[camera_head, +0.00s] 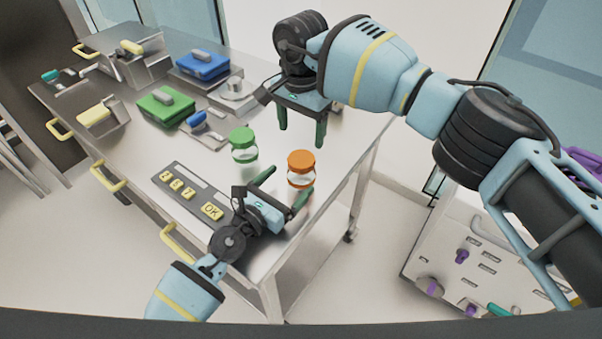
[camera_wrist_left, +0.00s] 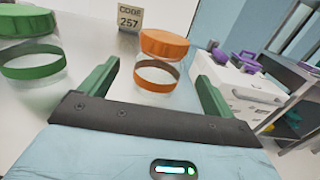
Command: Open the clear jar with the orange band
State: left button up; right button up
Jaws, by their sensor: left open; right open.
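The clear jar with the orange band (camera_head: 301,169) stands upright on the metal table, its orange lid on. It also shows in the left wrist view (camera_wrist_left: 157,72), ahead of and between the fingers. My left gripper (camera_head: 286,187) is open and low over the table, its two green fingers pointing toward the orange jar; in the left wrist view (camera_wrist_left: 158,88) nothing is held. My right gripper (camera_head: 301,138) is open and empty, fingers pointing down, above the table behind the orange jar. A clear jar with a green lid and band (camera_head: 243,145) stands to the left; it also shows in the left wrist view (camera_wrist_left: 32,60).
A keypad panel with yellow keys (camera_head: 189,193) lies left of my left gripper. Blue (camera_head: 203,66) and green (camera_head: 166,106) boxes stand further back. A "CODE 257" sign (camera_wrist_left: 130,18) is behind the jars. The table's right edge (camera_head: 358,170) is close to the orange jar.

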aim_at(292, 178)
pick_arm(q)
jog(key=shift+x, duration=2.2)
